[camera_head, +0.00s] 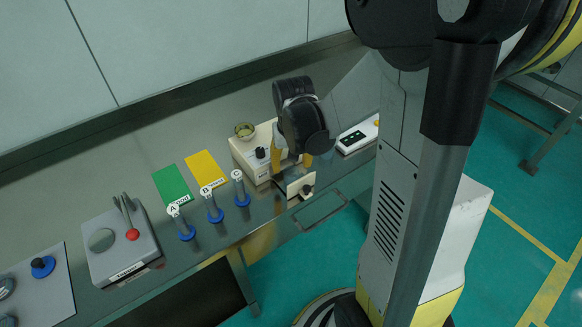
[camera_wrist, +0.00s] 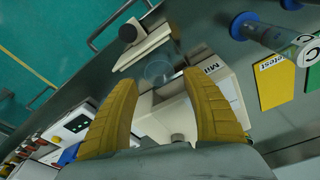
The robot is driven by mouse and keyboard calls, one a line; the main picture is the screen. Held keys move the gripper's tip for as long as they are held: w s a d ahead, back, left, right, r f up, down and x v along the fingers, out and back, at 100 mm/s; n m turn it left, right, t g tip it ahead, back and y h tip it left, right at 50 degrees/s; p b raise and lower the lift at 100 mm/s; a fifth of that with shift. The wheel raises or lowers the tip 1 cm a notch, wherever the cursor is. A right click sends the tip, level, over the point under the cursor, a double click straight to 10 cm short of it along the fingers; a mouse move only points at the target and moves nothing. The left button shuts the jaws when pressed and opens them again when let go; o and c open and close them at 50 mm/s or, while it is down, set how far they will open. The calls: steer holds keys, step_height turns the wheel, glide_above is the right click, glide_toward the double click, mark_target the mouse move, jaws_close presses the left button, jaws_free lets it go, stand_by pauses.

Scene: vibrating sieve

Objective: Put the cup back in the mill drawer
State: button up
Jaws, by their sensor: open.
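The mill (camera_head: 257,158) is a cream box on the bench, and its labelled side shows in the wrist view (camera_wrist: 219,84). The drawer front (camera_head: 296,180), a pale plate with a black knob (camera_head: 307,190), stands out from the mill; it also shows in the wrist view (camera_wrist: 147,47). A faint clear round thing, probably the cup (camera_wrist: 157,72), lies between the mill and the drawer front. My gripper (camera_head: 291,166) is over this gap, its yellow fingers apart on either side of the round thing in the wrist view (camera_wrist: 160,80). It appears empty. Contact and cup depth are unclear.
A small greenish bowl (camera_head: 244,130) is at the mill's back. A white scale-like device (camera_head: 357,137) is right of the mill. A bench-front rail (camera_head: 322,210) is close.

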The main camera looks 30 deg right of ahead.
step_height(320, 180, up, 8)
steer(key=s+f+p, duration=0.1)
steer(key=p, duration=0.1)
steer(key=s+a+r+n+t, duration=0.2)
steer(key=s+a+r, duration=0.2)
steer(key=a+r, duration=0.1)
steer(key=s+a+r+n+t+y, duration=0.1)
steer(key=s+a+r+n+t, duration=0.1)
steer(key=s+a+r, duration=0.3)
steer(key=a+t, duration=0.1)
steer(key=a, duration=0.2)
steer(key=shift+s+a, duration=0.15)
steer(key=shift+s, duration=0.1)
stand_by(0.4)
